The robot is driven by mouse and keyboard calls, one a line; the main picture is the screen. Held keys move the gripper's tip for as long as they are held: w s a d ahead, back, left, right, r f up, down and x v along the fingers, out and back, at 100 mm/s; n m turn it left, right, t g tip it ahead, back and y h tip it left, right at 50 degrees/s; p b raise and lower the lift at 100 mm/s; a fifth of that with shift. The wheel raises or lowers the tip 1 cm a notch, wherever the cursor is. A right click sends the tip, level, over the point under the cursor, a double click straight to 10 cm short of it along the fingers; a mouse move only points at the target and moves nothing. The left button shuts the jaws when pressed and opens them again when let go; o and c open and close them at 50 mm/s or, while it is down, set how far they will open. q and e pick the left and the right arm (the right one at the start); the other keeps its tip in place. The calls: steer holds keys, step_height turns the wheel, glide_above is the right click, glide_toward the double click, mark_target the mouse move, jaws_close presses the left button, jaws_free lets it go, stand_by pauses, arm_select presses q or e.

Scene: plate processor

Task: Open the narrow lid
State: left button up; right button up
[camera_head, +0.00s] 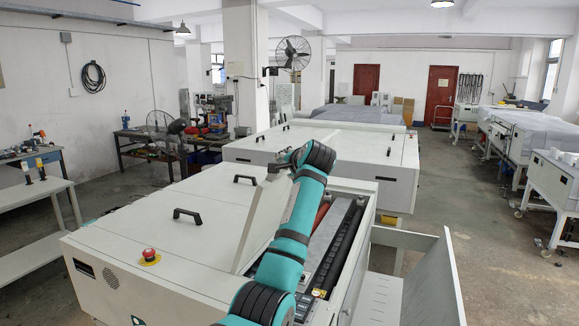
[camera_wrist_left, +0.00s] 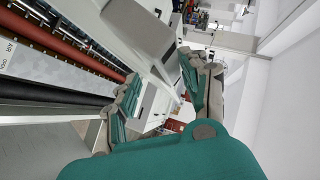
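The narrow lid (camera_head: 266,218) of the near plate processor stands raised and tilted in the head view, with the slot beside it uncovered. My left arm lies in front of part of it. The lid also shows as a grey panel at the top of the left wrist view (camera_wrist_left: 138,28). My left gripper (camera_head: 278,163) is at the lid's upper edge in the head view, partly hidden by my wrist. In the left wrist view its two fingers (camera_wrist_left: 162,98) are spread apart, with nothing visibly clamped between them. My right gripper is out of view.
Dark and red rollers (camera_wrist_left: 62,45) lie exposed in the open slot. The wide cover with black handles (camera_head: 187,214) is flat, with a red emergency button (camera_head: 149,254) near its front. A white side tray (camera_head: 385,295) stands at the right. Another processor (camera_head: 325,150) is behind.

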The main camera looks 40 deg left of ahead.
arm_select(q)
steer(key=v, duration=1.2)
